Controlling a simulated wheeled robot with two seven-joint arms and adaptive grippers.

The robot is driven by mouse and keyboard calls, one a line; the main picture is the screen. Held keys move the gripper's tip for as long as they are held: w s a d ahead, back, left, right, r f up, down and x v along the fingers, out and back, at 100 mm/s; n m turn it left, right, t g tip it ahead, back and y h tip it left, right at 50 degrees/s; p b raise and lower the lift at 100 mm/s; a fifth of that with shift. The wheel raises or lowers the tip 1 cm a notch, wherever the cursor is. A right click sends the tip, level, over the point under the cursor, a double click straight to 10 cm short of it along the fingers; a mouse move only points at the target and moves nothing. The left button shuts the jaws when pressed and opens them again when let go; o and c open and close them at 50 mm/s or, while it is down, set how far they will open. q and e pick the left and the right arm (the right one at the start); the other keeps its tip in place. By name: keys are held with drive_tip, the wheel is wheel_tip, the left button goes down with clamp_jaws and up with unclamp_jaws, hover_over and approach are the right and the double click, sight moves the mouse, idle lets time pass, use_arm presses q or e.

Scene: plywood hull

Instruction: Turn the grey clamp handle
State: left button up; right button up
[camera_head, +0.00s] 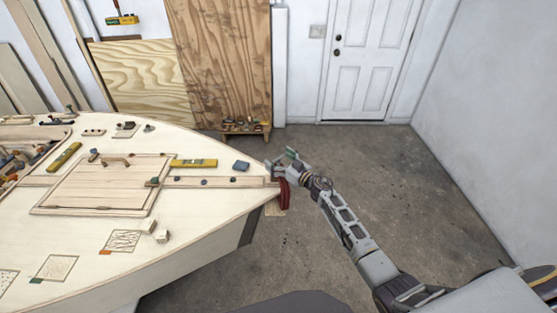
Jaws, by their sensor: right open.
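My right gripper (280,161) is at the pointed right end of the plywood hull (190,222), reached by my arm from the lower right. Its fingers are small here but look spread, with nothing seen between them. A dark red thing (283,194) hangs at the hull's tip, just below the gripper; I cannot tell if it is part of a clamp. I cannot make out a grey clamp handle clearly; it may be hidden by or blend with the gripper. My left gripper is not in view.
On the deck lie a yellow level (194,163), a blue-grey block (241,166), a hatch panel with a handle (105,188) and small wood blocks (148,225). A small tool stand (246,128) is on the floor behind. The concrete floor (400,180) to the right is clear.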

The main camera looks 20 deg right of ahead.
drive_tip(key=c, duration=1.1)
drive_tip(key=shift+c, duration=0.2)
drive_tip(key=shift+n+g+y, duration=0.3)
drive_tip(key=shift+n+y, duration=0.1)
drive_tip(key=shift+y, duration=0.1)
